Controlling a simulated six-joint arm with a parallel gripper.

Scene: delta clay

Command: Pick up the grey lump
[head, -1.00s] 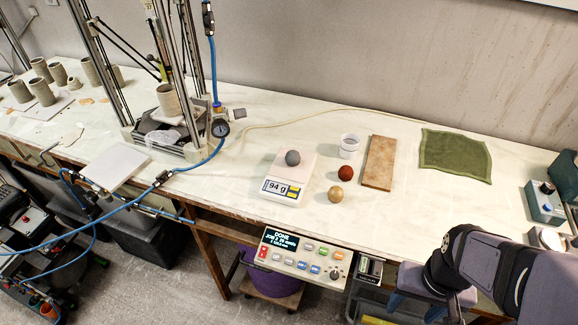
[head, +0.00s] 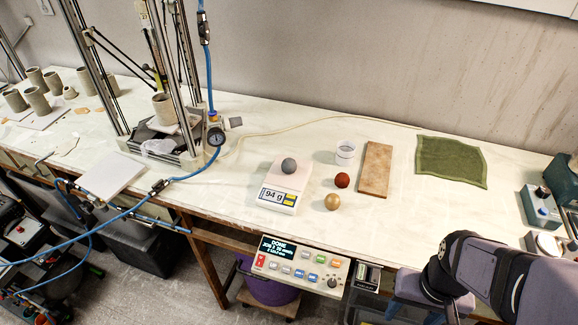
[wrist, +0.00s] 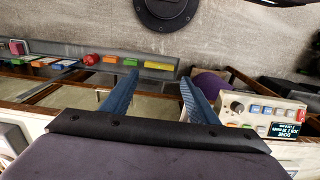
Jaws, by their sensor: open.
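The grey lump (head: 289,165) is a small round ball. It sits on the white scale (head: 281,200), whose display reads 94 g. In the head view my arm is at the lower right, and its gripper end is not clearly visible there. In the wrist view my gripper (wrist: 157,82) shows two blue fingers spread apart with nothing between them. It is well away from the lump, off the front of the table. The lump does not show in the wrist view.
A red-brown ball (head: 342,180) and a tan ball (head: 332,201) lie right of the scale. The delta frame (head: 190,100) stands left. A control panel (head: 298,265) hangs at the front edge.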

